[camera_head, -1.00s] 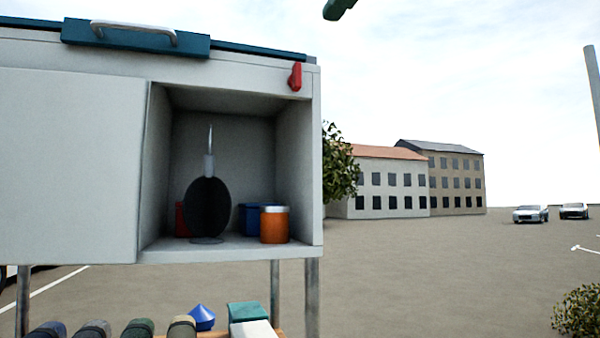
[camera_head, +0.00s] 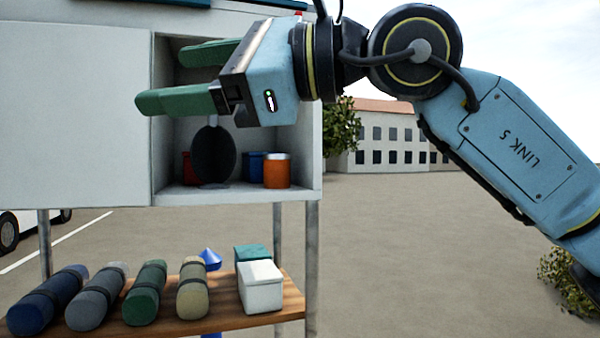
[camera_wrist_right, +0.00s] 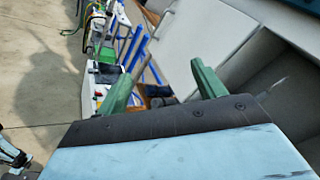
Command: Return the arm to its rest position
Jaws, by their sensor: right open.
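My right gripper (camera_head: 190,77) is in the head view, in front of the upper part of the open cabinet compartment. Its two green fingers are spread apart and point left, with nothing between them. The blue arm comes in from the right edge. In the right wrist view the two green fingers (camera_wrist_right: 160,85) also stand apart and empty. My left gripper is not in view.
The compartment of the white cabinet (camera_head: 75,120) holds a dark round paddle-like thing (camera_head: 213,158), an orange jar (camera_head: 277,171) and a blue box (camera_head: 252,165). Below, a wooden shelf (camera_head: 222,316) carries several rolls (camera_head: 145,292) and a white box (camera_head: 260,288). Open ground lies right.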

